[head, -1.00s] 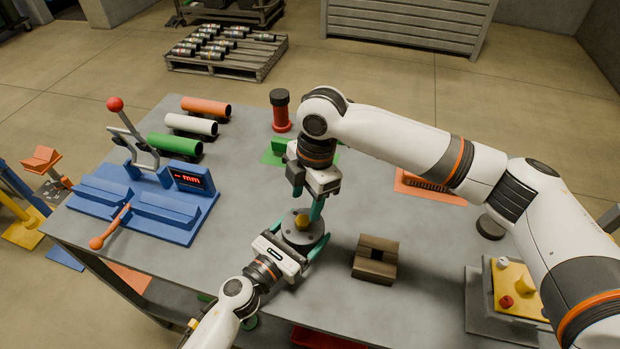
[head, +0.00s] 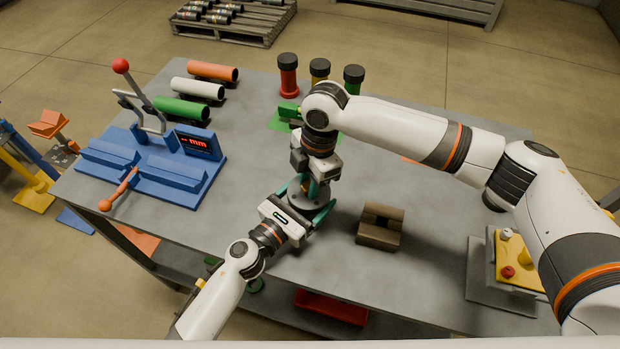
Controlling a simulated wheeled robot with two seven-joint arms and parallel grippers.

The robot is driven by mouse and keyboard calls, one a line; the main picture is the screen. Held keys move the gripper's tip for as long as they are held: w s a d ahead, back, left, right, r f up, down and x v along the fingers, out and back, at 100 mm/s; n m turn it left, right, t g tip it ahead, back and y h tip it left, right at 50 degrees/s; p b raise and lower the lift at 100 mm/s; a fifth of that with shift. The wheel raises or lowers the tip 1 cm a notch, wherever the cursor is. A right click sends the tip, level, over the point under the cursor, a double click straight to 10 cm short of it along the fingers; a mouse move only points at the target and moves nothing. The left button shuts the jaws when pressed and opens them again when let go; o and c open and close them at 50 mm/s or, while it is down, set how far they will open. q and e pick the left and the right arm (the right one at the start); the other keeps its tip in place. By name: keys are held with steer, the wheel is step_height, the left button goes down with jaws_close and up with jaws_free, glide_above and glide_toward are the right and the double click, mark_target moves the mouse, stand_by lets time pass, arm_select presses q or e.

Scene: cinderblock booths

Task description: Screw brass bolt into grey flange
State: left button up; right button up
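The grey flange (head: 297,193) is a dark round piece near the middle of the table. My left gripper (head: 300,207) has its teal fingers on either side of the flange and is shut on it. A small bit of the brass bolt (head: 311,188) shows on top of the flange, mostly covered. My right gripper (head: 314,184) points down right over the flange, its fingertips at the bolt. Its fingers are largely hidden, so I cannot tell whether they grip the bolt.
A blue measuring fixture (head: 150,165) with a red-knobbed lever stands at the left. Coloured tubes (head: 198,88) lie behind it. A brown block (head: 380,227) sits right of the flange. A yellow-topped control box (head: 515,265) is at the right edge. Capped cylinders (head: 288,78) stand at the back.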

jaws_close()
steer(key=o, duration=0.9)
jaws_free()
steer(key=r, duration=0.4)
steer(key=d+r, duration=0.1)
steer(key=r, duration=0.3)
steer(key=w+r, duration=0.1)
steer(key=r, duration=0.3)
steer(key=shift+d, duration=0.25)
arm_select(q)
steer(key=o, duration=1.8)
steer(key=shift+c, duration=0.2)
steer(key=b+v, duration=0.3)
steer(key=v, duration=0.7)
steer(key=shift+s+a+f+b, duration=0.2)
steer(key=shift+s+a+b, duration=0.05)
steer(key=shift+a+b, duration=0.1)
steer(key=shift+s+a+r, duration=0.15)
steer(key=shift+s+a, duration=0.2)
steer(key=shift+s, duration=0.1)
arm_select(e)
step_height(320, 180, down, 4)
steer(key=shift+f, duration=0.1)
